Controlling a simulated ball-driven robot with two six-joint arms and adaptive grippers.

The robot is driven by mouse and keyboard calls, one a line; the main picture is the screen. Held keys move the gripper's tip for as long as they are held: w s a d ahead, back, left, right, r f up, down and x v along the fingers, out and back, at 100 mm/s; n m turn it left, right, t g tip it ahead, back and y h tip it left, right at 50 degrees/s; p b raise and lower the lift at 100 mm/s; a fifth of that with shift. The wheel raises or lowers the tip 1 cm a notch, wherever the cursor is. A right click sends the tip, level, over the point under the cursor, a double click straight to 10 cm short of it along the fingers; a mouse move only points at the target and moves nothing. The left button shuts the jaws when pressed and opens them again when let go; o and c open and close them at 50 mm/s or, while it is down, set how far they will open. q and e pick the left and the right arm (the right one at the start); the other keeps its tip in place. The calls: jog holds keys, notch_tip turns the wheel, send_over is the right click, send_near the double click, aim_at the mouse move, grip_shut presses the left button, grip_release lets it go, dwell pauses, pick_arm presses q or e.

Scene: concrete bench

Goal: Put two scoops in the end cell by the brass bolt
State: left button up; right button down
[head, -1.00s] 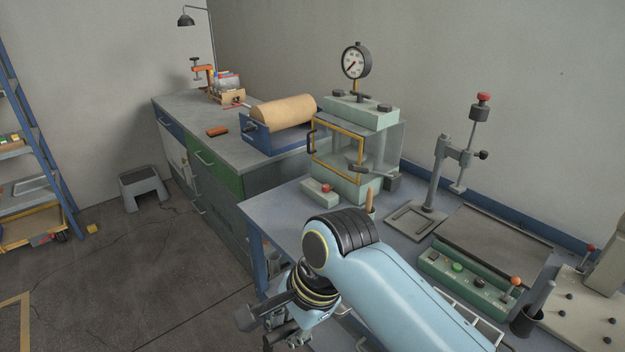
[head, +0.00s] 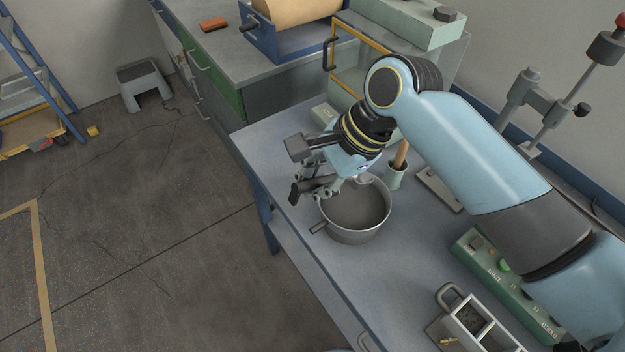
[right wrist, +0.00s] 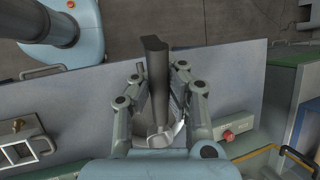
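My right gripper (head: 318,187) is at the left rim of a grey metal pot (head: 357,212) on the bench, which holds grey material. It is shut on the dark handle of a scoop (head: 305,190). In the right wrist view the scoop handle (right wrist: 156,75) runs between the fingers of the gripper (right wrist: 158,88), with a pale curved metal part below. The scoop's load cannot be told. A mould with square cells (head: 484,321) is cut off at the bottom of the head view. A brass bolt (head: 447,341) sits at its near side. My left gripper is out of view.
A cup with a wooden handle (head: 396,174) stands close behind the pot. The green control box (head: 487,262) is to the right. A press with a yellow-framed door (head: 362,65) is at the back. Clear bench lies between pot and mould.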

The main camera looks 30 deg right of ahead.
aim_at(325, 214)
jog(key=d+f+y+b, duration=0.1)
jog(key=b, duration=0.1)
jog(key=shift+w+d+f+b, duration=0.1)
jog(key=shift+d+f+b, duration=0.2)
jog(key=f+y+b, duration=0.1)
jog(key=b, duration=0.1)
jog(key=d+f+y+b, duration=0.1)
jog(key=f+b, duration=0.1)
jog(key=f+y+b, duration=0.1)
jog(key=b, duration=0.1)
jog(key=shift+w+d+f+m, duration=0.1)
jog(key=shift+d+f+m, duration=0.1)
jog(key=shift+d+m, duration=0.1)
jog(key=shift+f+b, duration=0.3)
jog(key=shift+f, duration=0.5)
